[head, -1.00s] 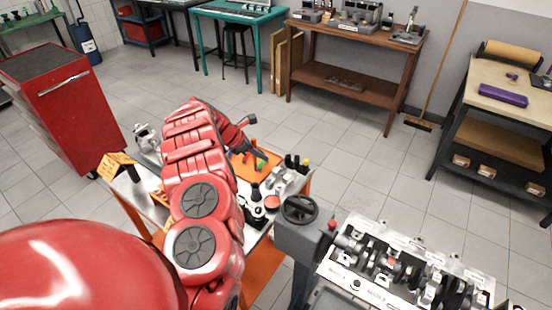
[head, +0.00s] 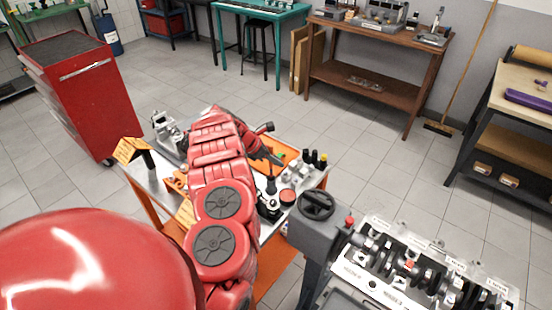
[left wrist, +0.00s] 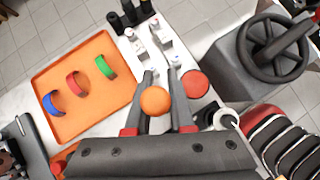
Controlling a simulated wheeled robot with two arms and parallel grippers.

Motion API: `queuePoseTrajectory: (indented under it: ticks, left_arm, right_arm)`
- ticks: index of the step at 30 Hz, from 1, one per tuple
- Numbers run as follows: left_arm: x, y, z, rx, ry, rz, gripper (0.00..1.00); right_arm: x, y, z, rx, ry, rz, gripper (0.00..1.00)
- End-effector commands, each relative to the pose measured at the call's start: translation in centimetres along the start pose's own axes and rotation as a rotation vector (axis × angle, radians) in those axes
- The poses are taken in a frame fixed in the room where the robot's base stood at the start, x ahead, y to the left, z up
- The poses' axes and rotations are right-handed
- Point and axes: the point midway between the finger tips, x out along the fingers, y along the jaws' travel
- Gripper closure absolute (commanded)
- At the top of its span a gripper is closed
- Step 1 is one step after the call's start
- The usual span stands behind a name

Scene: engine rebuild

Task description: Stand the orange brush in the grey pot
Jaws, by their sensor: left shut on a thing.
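The orange brush (left wrist: 155,100) shows in the left wrist view as a round orange end between the two dark fingers. My left gripper (left wrist: 161,76) is shut on it, above the metal top of the cart. In the head view my left gripper (head: 276,159) is over the cart, beside the orange tray, and my red arm hides much of the cart. The brush cannot be made out there. I cannot pick out the grey pot in either view; it may be hidden behind my arm or gripper. My right gripper is not in view.
An orange tray (left wrist: 92,78) holds blue, red and green rings. A red round lid (left wrist: 195,84) lies right of the fingers. Dark bottles (head: 314,157) stand at the cart's far edge. A grey stand with a black handwheel (head: 316,204) and an engine block (head: 420,270) are at right.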

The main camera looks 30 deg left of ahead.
Motion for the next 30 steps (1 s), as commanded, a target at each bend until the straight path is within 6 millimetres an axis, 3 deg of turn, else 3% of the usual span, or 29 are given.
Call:
queuePoseTrajectory:
  ticks: [1, 13, 27, 28, 30]
  left_arm:
    - [0.7, 0.0, -0.6, 0.0, 0.0, 0.0, 1.0]
    - [3.3, 0.1, -2.8, 0.001, 0.001, 0.001, 1.0]
    - [3.8, 0.1, -3.1, 0.001, 0.001, 0.001, 1.0]
    - [3.8, 0.1, -3.1, 0.001, 0.001, 0.001, 0.73]
    - [3.8, 0.1, -3.1, 0.0, 0.001, 0.001, 0.61]
  right_arm:
    - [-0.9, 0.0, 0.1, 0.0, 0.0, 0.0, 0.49]
    - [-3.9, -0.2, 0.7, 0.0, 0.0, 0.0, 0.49]
    - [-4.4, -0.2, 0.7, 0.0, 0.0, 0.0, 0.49]
    - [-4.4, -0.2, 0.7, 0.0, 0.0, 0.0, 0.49]
    - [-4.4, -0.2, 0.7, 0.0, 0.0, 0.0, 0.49]
